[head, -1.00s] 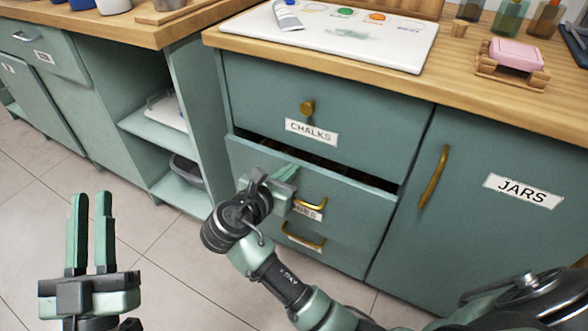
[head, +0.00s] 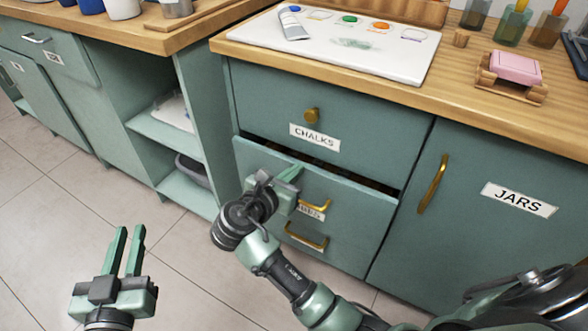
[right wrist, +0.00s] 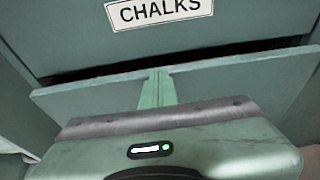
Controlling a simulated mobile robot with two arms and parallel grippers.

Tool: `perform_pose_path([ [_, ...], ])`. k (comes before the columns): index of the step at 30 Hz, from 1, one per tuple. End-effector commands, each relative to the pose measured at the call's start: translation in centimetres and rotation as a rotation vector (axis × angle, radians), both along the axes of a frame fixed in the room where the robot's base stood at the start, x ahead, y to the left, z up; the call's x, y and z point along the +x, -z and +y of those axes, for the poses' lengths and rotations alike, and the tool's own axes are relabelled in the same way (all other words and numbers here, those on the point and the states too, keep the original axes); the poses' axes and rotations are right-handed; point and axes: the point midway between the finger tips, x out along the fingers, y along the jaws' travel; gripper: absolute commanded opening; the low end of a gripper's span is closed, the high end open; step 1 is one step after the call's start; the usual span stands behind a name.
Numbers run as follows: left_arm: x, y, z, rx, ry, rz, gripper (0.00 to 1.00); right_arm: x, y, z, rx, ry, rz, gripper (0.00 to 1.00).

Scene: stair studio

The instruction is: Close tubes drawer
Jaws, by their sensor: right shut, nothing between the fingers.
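My left gripper (head: 130,232) is open and empty above the floor at lower left.
The jars door (head: 475,225) is shut at the right. Open shelves (head: 165,135) stand to the left. The worktop holds a white board (head: 330,50) and a pink block (head: 515,68). The floor at left is clear.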

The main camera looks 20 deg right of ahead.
Motion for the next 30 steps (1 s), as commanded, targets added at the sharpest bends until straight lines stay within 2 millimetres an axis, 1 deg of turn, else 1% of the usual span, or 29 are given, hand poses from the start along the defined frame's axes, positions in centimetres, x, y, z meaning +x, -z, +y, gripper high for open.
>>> perform_pose_path([
  [1, -0.2, 0.8, 0.2, 0.016, -0.004, 0.064, 0.20, 0.1, -0.4, -0.1, -0.002, 0.000, 0.001, 0.00],
  [5, -1.1, 3.9, 1.0, 0.059, -0.016, 0.235, 0.20, 0.2, -0.4, -0.3, -0.002, 0.001, 0.001, 0.00],
  [8, -2.3, 6.2, 1.6, 0.091, -0.024, 0.368, 0.20, 0.4, -0.4, -0.5, -0.002, 0.000, 0.001, 0.00],
  [12, -4.7, 9.2, 2.7, 0.134, -0.037, 0.555, 0.20, 0.5, -0.4, -0.7, -0.001, 0.000, 0.002, 0.00],
  [14, -5.8, 10.3, 3.2, 0.152, -0.042, 0.634, 0.20, 0.5, -0.3, -0.8, -0.001, 0.001, 0.001, 0.00],
  [18, -9.1, 12.5, 4.3, 0.193, -0.054, 0.821, 0.20, 0.7, -0.3, -1.0, 0.000, 0.000, 0.001, 0.00],
  [24, -14.1, 14.5, 6.0, 0.243, -0.071, 1.065, 0.20, 0.7, -0.1, -1.4, 0.002, 0.001, 0.003, 0.00],
  [27, -16.0, 14.9, 6.5, 0.259, -0.077, 1.147, 0.20, 0.8, 0.0, -1.5, 0.003, 0.001, 0.004, 0.00],
  [30, -17.0, 15.2, 6.8, 0.268, -0.080, 1.192, 0.20, 0.8, 0.1, -1.6, 0.004, 0.001, 0.003, 0.00],
])
